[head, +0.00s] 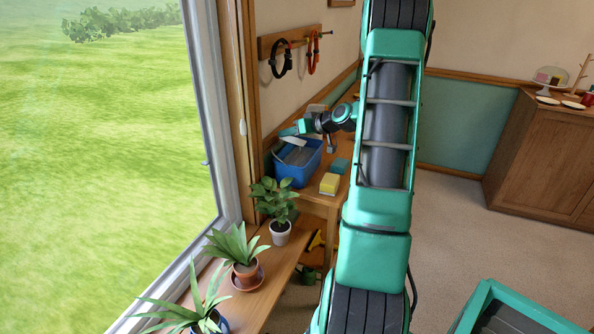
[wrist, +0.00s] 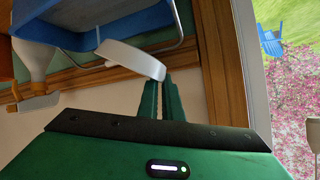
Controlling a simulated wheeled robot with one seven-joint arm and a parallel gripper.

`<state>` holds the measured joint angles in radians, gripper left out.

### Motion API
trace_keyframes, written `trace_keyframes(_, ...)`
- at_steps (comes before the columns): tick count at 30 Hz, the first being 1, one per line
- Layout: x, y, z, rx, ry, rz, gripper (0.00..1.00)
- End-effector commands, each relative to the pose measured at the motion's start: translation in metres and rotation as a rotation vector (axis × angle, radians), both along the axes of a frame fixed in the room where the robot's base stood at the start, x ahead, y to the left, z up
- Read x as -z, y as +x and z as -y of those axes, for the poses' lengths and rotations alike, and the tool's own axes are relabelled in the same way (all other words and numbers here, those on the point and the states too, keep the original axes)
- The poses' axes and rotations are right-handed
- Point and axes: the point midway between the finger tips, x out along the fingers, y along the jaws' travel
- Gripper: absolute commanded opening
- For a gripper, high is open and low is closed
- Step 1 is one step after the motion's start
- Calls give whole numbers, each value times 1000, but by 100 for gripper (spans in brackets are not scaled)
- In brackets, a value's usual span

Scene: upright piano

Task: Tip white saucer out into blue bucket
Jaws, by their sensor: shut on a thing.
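The blue bucket (head: 290,172) stands on a wooden bench by the window, its mouth upward. My gripper (head: 290,131) is at the bucket's back left rim, over its mouth. In the wrist view my gripper (wrist: 161,98) is shut on the white saucer (wrist: 133,58), which shows nearly edge-on and steeply tilted. The bucket also shows in the wrist view (wrist: 100,28), close beyond the saucer, with its thin metal handle. In the head view the saucer is hard to tell from pale shapes at the bucket's mouth. I cannot see whether anything lies on the saucer.
A yellow sponge (head: 329,184) and a teal block (head: 341,165) lie right of the bucket. A potted plant (head: 280,232) stands in front of it on the sill. Looped straps (head: 281,60) hang from a wall rack above. The window is close on the left.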

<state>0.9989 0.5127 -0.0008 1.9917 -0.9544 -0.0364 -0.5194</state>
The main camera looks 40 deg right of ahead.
Motion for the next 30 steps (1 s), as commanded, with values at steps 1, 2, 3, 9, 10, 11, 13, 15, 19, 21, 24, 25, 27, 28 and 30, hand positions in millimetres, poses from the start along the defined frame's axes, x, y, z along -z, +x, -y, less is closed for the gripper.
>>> trace_keyframes(1, 0, 0, 0, 0, 0, 0, 0)
trace_keyframes(2, 0, 0, 0, 0, 0, 0, 0)
trace_keyframes(3, 0, 0, 0, 0, 0, 0, 0)
trace_keyframes(9, 0, 0, 0, 0, 0, 0, 0)
trace_keyframes(10, 0, 0, 0, 0, 0, 0, 0)
trace_keyframes(11, 0, 0, 0, 0, 0, 0, 0)
trace_keyframes(13, 0, 0, 0, 0, 0, 0, 0)
trace_keyframes(15, 0, 0, 0, 0, 1, 0, 0)
trace_keyframes(19, -3, 0, 3, 0, 30, -4, 0)
trace_keyframes(21, -5, 0, 5, 1, 55, -9, 0)
trace_keyframes(24, -6, 0, 5, 0, 71, -14, 0)
trace_keyframes(25, -6, 0, 5, 0, 71, -14, 0)
trace_keyframes(27, -6, 1, 5, 0, 70, -13, 0)
trace_keyframes(28, -6, 1, 5, 0, 70, -13, 0)
trace_keyframes(30, -5, 1, 4, 0, 60, -10, 0)
